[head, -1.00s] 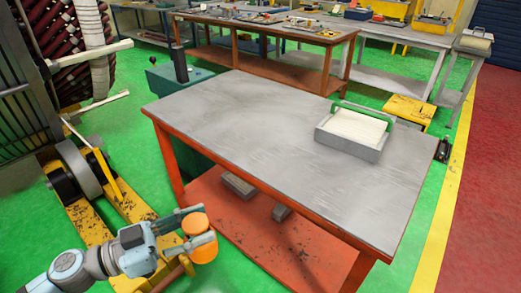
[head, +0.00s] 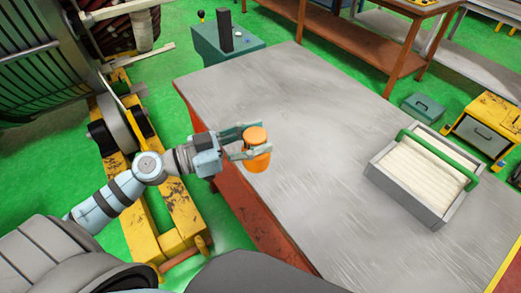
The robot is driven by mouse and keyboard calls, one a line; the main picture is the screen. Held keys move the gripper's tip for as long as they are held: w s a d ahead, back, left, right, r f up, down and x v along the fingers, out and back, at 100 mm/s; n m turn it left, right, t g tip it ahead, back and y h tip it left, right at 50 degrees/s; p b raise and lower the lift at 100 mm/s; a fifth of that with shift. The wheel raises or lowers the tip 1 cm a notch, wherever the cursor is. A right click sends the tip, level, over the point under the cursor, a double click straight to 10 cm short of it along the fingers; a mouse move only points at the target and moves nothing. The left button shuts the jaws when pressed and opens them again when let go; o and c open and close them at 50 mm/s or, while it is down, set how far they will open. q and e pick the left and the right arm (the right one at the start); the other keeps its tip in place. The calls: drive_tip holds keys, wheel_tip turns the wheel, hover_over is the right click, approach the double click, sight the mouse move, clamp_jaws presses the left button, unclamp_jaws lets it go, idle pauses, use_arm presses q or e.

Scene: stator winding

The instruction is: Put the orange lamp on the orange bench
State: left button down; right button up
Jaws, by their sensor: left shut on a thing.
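The orange lamp (head: 257,160) is a short orange cylinder with a lighter top. My left gripper (head: 250,146) is shut around it, with a grey finger on each side. In the picture the lamp overlaps the left edge of the orange bench (head: 310,130), which has a grey worn top and orange-red sides. I cannot tell whether the lamp's base touches the top or hangs above it. My right gripper is not in view.
A grey tray (head: 400,195) with a green handle and white contents stands on the right of the bench top. The middle of the top is clear. A yellow stand (head: 180,225) is at the left, and a yellow cabinet (head: 485,135) at the right.

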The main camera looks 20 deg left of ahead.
use_arm(q)
drive_tip(key=w+a+r+n+t+y+p, duration=0.2)
drive_tip(key=w+a+r+y+p, duration=0.15)
drive_tip(key=w+r, duration=0.4)
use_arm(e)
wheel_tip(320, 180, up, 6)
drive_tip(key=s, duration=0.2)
use_arm(q)
drive_tip(key=f+b, duration=0.3)
drive_tip(key=f, duration=0.3)
drive_tip(key=s+f+b, duration=0.1)
drive_tip(key=f+b, duration=0.2)
drive_tip(key=f, duration=0.4)
drive_tip(key=f+b, duration=0.3)
drive_tip(key=f, duration=0.3)
drive_tip(key=shift+s+d+f, duration=0.15)
drive_tip(key=shift+s+d, duration=0.15)
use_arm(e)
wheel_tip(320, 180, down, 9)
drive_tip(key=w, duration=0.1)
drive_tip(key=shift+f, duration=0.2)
